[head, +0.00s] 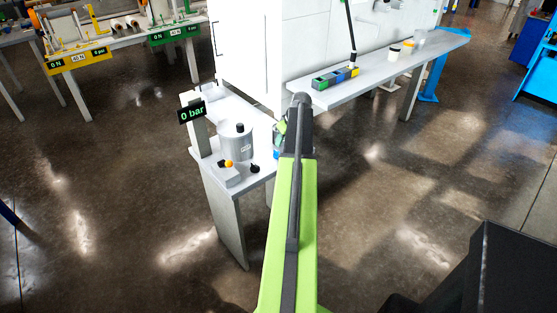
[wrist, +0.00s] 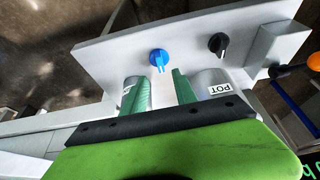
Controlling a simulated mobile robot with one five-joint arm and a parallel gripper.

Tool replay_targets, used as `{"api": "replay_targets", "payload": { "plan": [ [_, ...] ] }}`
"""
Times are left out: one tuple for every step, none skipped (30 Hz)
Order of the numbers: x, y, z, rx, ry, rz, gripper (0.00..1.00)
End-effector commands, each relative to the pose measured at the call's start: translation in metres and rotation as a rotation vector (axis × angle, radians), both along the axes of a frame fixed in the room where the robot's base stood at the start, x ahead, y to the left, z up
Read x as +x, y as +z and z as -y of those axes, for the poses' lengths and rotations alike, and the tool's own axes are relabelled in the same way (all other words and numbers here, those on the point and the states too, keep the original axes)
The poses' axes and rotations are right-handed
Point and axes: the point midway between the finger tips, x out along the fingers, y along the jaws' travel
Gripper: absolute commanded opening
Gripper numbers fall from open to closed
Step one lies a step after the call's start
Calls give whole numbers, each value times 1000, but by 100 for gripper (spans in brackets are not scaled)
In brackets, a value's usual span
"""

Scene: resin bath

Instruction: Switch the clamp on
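A blue knob (wrist: 159,58) with a pointed grip stands on the grey bench top in the wrist view. My gripper (wrist: 158,77) has its two green fingers apart with nothing between them, pointing toward the blue knob. A black knob (wrist: 218,43) is right of the blue one, and also shows in the head view (head: 255,168). A grey cylinder marked POT (wrist: 208,82) is behind the right finger; a second labelled cylinder (wrist: 128,86) is partly hidden by the left finger. No label naming a clamp is readable. In the head view my arm hides most of my gripper.
An orange ball on a lever (wrist: 314,61) is at the right edge; it stands on the bench front in the head view (head: 229,163). A display reading 0 bar (head: 192,112) is at the bench's left. A shelf (head: 390,68) holds coloured blocks and cups. Floor in front is clear.

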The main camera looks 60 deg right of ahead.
Motion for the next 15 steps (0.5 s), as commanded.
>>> {"api": "replay_targets", "payload": {
  "plan": [
    [5,-22,3,0,1,0,34],
    [7,-28,3,0,0,0,34],
    [11,-37,4,0,0,0,34],
    [13,-43,5,0,0,0,34],
    [16,-49,6,0,0,0,34],
    [19,-57,7,0,0,0,34],
    [21,-63,8,0,0,0,34],
    [23,-68,8,0,0,0,34],
    [26,-73,9,0,0,0,34],
    [27,-76,10,0,0,0,34],
    [29,-79,10,0,0,0,34],
    [30,-81,11,0,0,0,34],
    [31,-82,11,0,-1,0,34],
    [31,-82,11,0,-1,0,34],
    [31,-82,11,0,-1,0,34]
  ]
}}
